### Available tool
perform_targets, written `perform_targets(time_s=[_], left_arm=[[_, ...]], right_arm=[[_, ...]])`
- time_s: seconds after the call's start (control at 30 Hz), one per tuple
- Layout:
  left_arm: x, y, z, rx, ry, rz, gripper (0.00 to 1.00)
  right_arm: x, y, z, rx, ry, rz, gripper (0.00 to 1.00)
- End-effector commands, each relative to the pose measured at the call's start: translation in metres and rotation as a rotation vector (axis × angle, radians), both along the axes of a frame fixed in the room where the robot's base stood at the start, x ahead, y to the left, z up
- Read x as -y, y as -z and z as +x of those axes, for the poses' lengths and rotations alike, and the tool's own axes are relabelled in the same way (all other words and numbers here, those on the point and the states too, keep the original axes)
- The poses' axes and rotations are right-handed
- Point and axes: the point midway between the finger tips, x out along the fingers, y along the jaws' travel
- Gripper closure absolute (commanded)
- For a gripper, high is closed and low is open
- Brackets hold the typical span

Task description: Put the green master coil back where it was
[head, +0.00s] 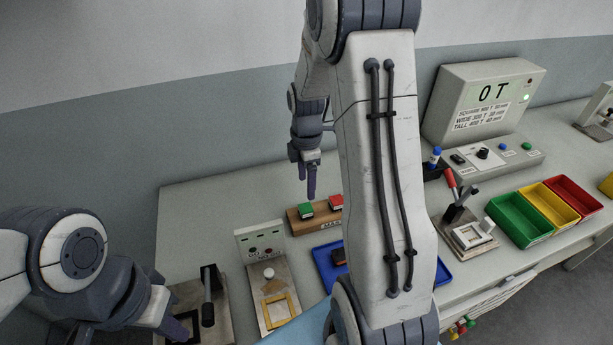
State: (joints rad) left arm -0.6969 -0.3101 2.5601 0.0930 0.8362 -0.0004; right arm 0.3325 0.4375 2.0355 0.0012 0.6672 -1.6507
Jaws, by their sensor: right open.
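A green block (305,210), which looks like the green master coil, sits at the left on a brown wooden rack (300,227). A red block (336,202) sits beside it on the right. My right gripper (307,185) is open, points down just above and behind the green block in the picture, and has nothing visible between its fingers. My own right arm hides the right part of the rack. My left gripper (140,323) is low at the left, cut by the frame edge, and its jaws cannot be judged.
A blue tray (322,279) with a dark item lies in front of the rack, partly behind my arm. A gauge fixture (262,255) stands left of the tray. Green (519,219), yellow and red bins, a lever press (465,228) and a display unit (480,100) stand right.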

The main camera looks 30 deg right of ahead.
Motion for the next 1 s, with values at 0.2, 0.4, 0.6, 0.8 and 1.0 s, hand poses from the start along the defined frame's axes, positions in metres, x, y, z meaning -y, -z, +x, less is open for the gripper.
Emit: perform_targets(time_s=[0.2, 0.4, 0.6, 0.8, 1.0], left_arm=[[0.000, 0.003, 0.000, 0.000, 0.000, 0.000, 1.00], [0.000, 0.003, 0.000, 0.000, 0.000, 0.000, 1.00], [0.000, 0.003, 0.000, 0.000, 0.000, 0.000, 1.00], [0.000, 0.003, 0.000, 0.000, 0.000, 0.000, 1.00], [0.000, 0.003, 0.000, 0.000, 0.000, 0.000, 1.00]], right_arm=[[0.000, -0.023, 0.000, 0.001, 0.000, 0.000, 0.26], [-0.007, -0.028, -0.001, 0.000, 0.007, 0.001, 0.26], [-0.100, -0.056, -0.021, 0.017, 0.130, 0.015, 0.26], [-0.213, -0.084, -0.105, 0.014, 0.377, 0.055, 0.26], [-0.255, -0.091, -0.188, -0.015, 0.580, 0.081, 0.26]])
